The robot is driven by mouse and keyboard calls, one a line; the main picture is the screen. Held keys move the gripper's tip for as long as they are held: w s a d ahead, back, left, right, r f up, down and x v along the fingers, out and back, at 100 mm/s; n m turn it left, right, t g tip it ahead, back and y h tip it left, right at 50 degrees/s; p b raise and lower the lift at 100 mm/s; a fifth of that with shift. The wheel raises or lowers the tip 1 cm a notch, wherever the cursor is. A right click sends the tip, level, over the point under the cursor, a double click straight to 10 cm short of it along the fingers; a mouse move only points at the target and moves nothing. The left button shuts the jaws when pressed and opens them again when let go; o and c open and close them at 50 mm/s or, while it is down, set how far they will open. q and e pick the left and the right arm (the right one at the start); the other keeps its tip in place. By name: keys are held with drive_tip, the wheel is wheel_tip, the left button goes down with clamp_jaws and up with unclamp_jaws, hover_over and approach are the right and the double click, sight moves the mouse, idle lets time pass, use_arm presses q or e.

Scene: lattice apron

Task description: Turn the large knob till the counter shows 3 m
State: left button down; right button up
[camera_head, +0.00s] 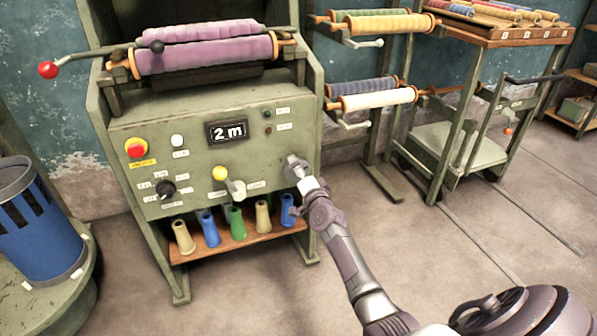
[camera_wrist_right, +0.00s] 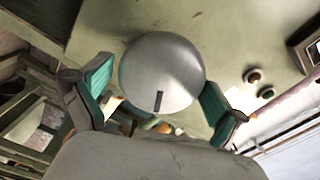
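The counter (camera_head: 227,131) on the green machine panel reads 2 m. The large knob (camera_wrist_right: 161,75) is a smooth silver-grey disc with a short dark mark near its lower edge in the right wrist view. In the head view the knob is at the panel's right side, mostly hidden by my right gripper (camera_head: 296,168). In the right wrist view the gripper's teal-padded fingers (camera_wrist_right: 157,93) stand on either side of the knob. The right pad meets the knob's outline; a thin gap shows at the left pad. I cannot tell whether they press on it. My left gripper is not in view.
The panel (camera_head: 190,160) also has a red button (camera_head: 136,148), a black knob (camera_head: 165,189), and a yellow button (camera_head: 219,173) beside a pale lever (camera_head: 236,188). Purple rolls (camera_head: 205,52) lie above. Several cones stand on a shelf (camera_head: 240,243) below. A blue bin (camera_head: 40,225) is left.

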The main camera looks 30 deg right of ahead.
drive_tip(key=shift+s, duration=0.1)
drive_tip(key=v, duration=1.2)
idle(0.4)
